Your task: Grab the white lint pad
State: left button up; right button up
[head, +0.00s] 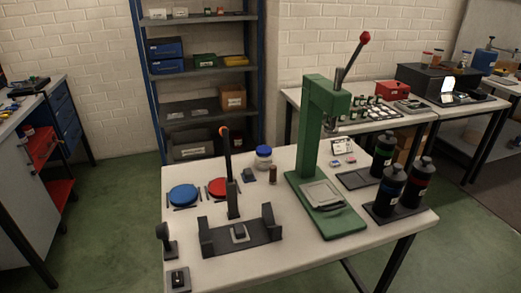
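I cannot say for sure which item is the white lint pad. A pale flat square (321,193) lies on the base of the green lever press (322,130) on the table. A small white card-like piece (343,145) stands behind the press, to its right. A small pale block (239,233) sits in the middle of a black fixture (262,232) at the table's front. Neither of my grippers shows in the head view.
The white table (300,262) also holds a blue disc (183,194), a red disc (218,187), a blue-lidded jar (263,157) and dark bottles (418,186) at the right. A blue-framed shelf (205,76) stands behind. The table's front right is clear.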

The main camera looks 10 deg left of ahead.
aim_at(239, 233)
jog(key=z, duration=0.85)
jog(key=j+z, duration=0.2)
jog(key=k+j+z, duration=0.2)
jog(key=j+z, duration=0.4)
jog(key=k+j+z, duration=0.1)
jog(key=z, duration=0.25)
jog(key=k+j+z, duration=0.2)
jog(key=z, duration=0.2)
jog(key=k+j+z, duration=0.15)
jog(key=z, duration=0.25)
jog(key=k+j+z, duration=0.2)
jog(key=z, duration=0.15)
jog(key=k+j+z, duration=0.1)
jog(key=k+z, duration=0.55)
jog(key=k+j, duration=0.2)
jog(key=k, duration=0.2)
jog(key=k+j, duration=0.15)
jog(key=k, duration=0.3)
jog(key=k+j+u, duration=0.65)
jog(key=u, duration=0.15)
jog(key=k+j+u, duration=0.2)
jog(key=j+u, duration=0.2)
